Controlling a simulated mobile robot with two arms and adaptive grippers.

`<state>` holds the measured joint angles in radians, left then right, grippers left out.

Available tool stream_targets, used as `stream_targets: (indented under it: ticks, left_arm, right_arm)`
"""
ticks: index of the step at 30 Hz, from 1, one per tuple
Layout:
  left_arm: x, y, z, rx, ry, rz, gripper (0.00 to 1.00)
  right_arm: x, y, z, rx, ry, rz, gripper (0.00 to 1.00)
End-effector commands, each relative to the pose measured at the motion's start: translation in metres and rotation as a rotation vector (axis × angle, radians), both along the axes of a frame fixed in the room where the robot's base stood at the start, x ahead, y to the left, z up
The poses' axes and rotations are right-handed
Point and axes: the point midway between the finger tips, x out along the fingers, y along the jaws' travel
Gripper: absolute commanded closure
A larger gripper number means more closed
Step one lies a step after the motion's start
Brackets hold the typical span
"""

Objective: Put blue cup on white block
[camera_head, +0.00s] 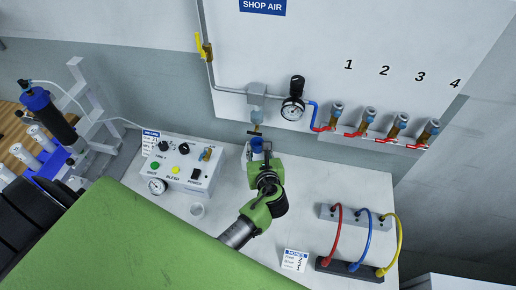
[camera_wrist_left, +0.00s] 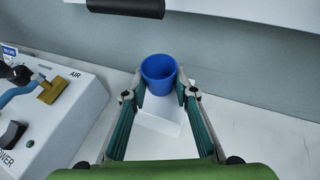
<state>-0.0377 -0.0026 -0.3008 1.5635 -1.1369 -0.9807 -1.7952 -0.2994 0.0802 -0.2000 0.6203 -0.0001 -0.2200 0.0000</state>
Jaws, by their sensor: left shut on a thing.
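The blue cup (camera_head: 257,145) is upright near the back wall, at the far edge of the white table. My left gripper (camera_head: 262,160) reaches it from the front. In the left wrist view the blue cup (camera_wrist_left: 159,74) stands between the two fingertips, and the gripper (camera_wrist_left: 160,90) is shut on it. A white block (camera_wrist_left: 158,122) shows between the fingers, just in front of and below the cup. Whether the cup touches the block is hard to tell. My right gripper is not in view.
A control box (camera_head: 183,163) with knobs and a gauge stands to the left. A hose rack (camera_head: 355,217) with red, blue and yellow hoses is to the right. A pressure gauge (camera_head: 292,109) and pipe are on the wall above.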

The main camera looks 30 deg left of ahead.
Motion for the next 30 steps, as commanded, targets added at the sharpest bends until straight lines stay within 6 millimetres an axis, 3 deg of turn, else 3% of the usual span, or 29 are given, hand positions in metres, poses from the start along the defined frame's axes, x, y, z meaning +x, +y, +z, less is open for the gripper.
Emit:
stream_targets:
  ticks: [5,6,7,20,30]
  left_arm:
    - [0.0,0.0,-0.005,0.0,0.0,0.0,0.85]
    - [0.0,0.0,-0.004,0.0,0.0,0.0,0.63]
    - [0.0,0.0,-0.004,0.0,0.0,0.0,0.57]
    - [-0.002,-0.002,0.001,0.0,0.0,-0.001,0.57]
    - [-0.051,-0.038,0.024,-0.004,0.001,0.001,0.57]
  right_arm:
    - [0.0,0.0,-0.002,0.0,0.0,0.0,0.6]
    - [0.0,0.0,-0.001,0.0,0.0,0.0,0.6]
    - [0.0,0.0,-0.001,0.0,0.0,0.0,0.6]
    - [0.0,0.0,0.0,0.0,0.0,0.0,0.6]
    - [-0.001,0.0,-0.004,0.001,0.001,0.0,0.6]
